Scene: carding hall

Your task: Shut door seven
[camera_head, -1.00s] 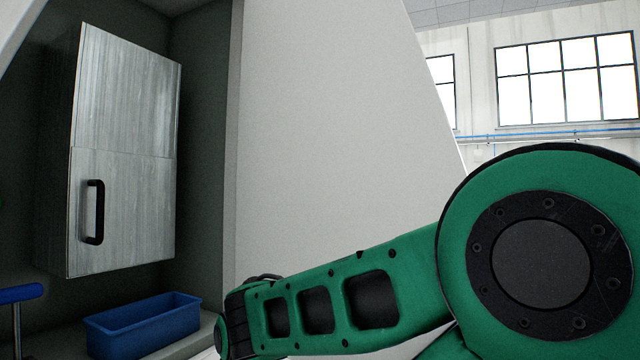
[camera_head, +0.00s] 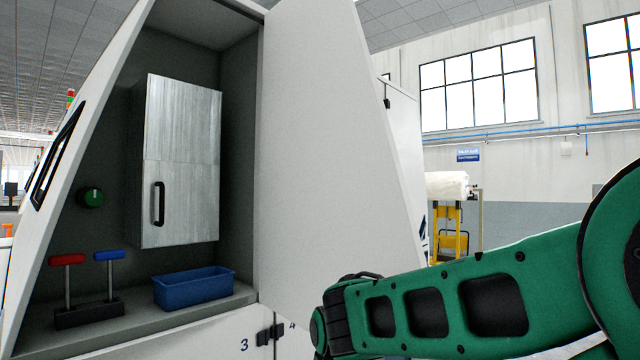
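A large white door (camera_head: 325,150) stands open at the right side of a machine's recess. No number shows on its visible face, so I cannot tell whether it is door seven. Below the recess, lower white panels (camera_head: 215,340) bear the numbers 3 and 4, with a dark latch between them. My green arm reaches in from the right, in front of the open door's lower part. My gripper is outside the picture.
Inside the recess are a grey wood-grain cabinet (camera_head: 182,165) with a black handle, a blue bin (camera_head: 194,288), a red lever (camera_head: 67,260), a blue lever (camera_head: 110,256) and a green knob (camera_head: 90,197). A yellow stand (camera_head: 447,230) with a white roll is behind at the right.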

